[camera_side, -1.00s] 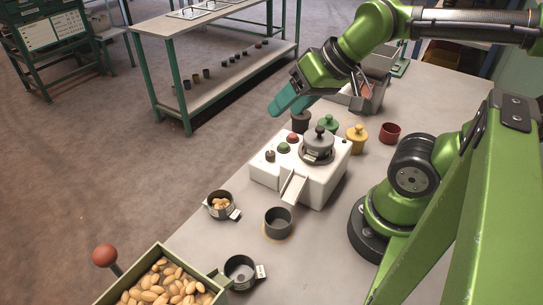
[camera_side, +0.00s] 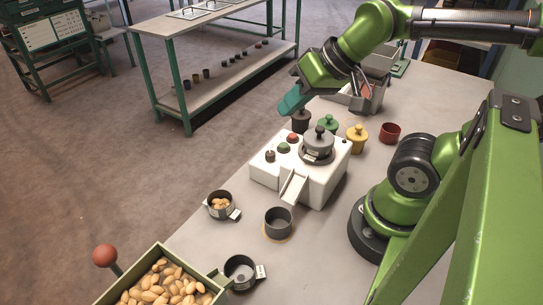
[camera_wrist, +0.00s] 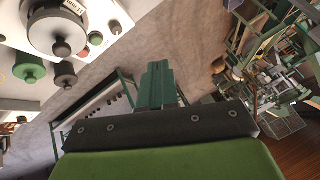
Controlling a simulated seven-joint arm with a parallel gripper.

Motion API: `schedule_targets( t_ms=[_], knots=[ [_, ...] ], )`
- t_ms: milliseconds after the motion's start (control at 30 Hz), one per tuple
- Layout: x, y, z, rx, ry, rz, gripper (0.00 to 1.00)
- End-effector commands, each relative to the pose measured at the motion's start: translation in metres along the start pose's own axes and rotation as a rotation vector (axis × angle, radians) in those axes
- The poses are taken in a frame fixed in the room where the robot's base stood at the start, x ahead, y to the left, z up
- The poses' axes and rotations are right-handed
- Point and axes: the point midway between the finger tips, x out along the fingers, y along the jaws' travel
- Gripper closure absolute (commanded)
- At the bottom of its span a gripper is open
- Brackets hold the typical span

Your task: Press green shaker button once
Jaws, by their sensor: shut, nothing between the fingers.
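The green button (camera_side: 284,148) sits on top of the white shaker machine (camera_side: 262,173), between a red button (camera_side: 293,138) and a small dark knob (camera_side: 270,156). My gripper (camera_side: 288,106) is above and behind the machine, apart from the button. Its teal fingers are shut together and empty, as the wrist view (camera_wrist: 158,75) also shows.
Close behind the machine stand a dark lidded pot (camera_side: 300,121), a green one (camera_side: 328,124) and a yellow one (camera_side: 357,138). A red cup (camera_side: 390,133) is to the right. In front are a grey cup (camera_side: 278,222), two scoops and a nut hopper (camera_side: 119,286).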

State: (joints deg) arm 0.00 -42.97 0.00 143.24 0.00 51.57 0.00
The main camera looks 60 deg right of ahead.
Motion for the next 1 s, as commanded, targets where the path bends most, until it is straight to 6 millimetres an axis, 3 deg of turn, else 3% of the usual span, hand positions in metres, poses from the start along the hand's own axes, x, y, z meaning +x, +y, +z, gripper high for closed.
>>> schedule_targets(
  t_ms=[667,867,1000],
  knots=[
    [0.0,0.001,-0.001,0.004,0.002,0.003,1.0],
    [0.016,0.03,-0.011,0.119,-0.038,0.087,1.0],
    [0.035,0.062,-0.019,0.408,-0.134,0.16,1.0]
  ],
)
